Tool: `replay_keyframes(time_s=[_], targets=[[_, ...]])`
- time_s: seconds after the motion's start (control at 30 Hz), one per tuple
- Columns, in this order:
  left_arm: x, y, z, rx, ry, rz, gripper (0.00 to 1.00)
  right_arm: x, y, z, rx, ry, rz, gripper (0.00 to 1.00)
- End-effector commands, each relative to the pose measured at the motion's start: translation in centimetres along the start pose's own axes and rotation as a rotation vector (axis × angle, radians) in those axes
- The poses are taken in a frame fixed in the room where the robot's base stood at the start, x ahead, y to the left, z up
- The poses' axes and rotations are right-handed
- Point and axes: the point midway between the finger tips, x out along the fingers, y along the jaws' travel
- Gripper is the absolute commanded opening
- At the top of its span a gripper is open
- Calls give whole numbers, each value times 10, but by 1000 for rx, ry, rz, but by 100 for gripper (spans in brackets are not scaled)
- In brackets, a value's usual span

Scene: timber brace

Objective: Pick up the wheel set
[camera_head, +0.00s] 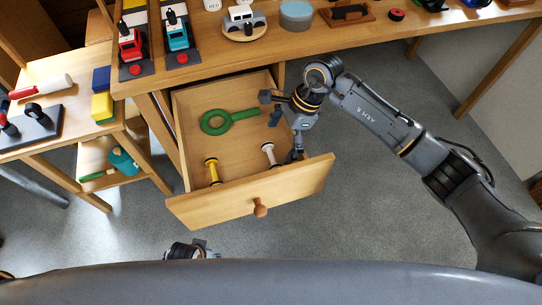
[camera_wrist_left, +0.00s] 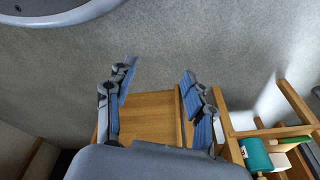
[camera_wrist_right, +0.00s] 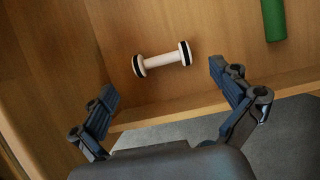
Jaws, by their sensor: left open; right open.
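The drawer (camera_head: 216,99) stands open and holds two dumbbell-shaped wheel sets. One wheel set is pale with dark-banded ends (camera_head: 269,155) and lies near the drawer's front right. It also shows in the right wrist view (camera_wrist_right: 162,60), just beyond the fingertips. A yellow wheel set (camera_head: 212,171) lies near the front left. My right gripper (camera_head: 281,126) is open and empty over the right side of the drawer, with the pale wheel set ahead of its jaws (camera_wrist_right: 163,80) and apart from them. My left gripper (camera_wrist_left: 158,87) is open and empty; it is mostly hidden in the head view.
A side table (camera_head: 62,80) with blocks stands at left.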

Motion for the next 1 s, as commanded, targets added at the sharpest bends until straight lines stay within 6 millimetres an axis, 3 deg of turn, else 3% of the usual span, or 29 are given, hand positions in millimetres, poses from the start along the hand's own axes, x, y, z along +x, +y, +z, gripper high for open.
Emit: replay_keyframes(time_s=[0.4,0.67,0.9,1.0], targets=[[-6,0,-4,-1,0,-1,54,50,0,-1,2,-2,1,100],[-10,-1,-10,-1,12,-1,54,53,-1,-1,1,-1,-1,100],[-9,-1,-8,-2,7,-1,54,53,-1,-1,1,-1,0,53],[-9,-1,-7,-2,6,-1,54,52,-1,-1,1,-1,-1,49]])
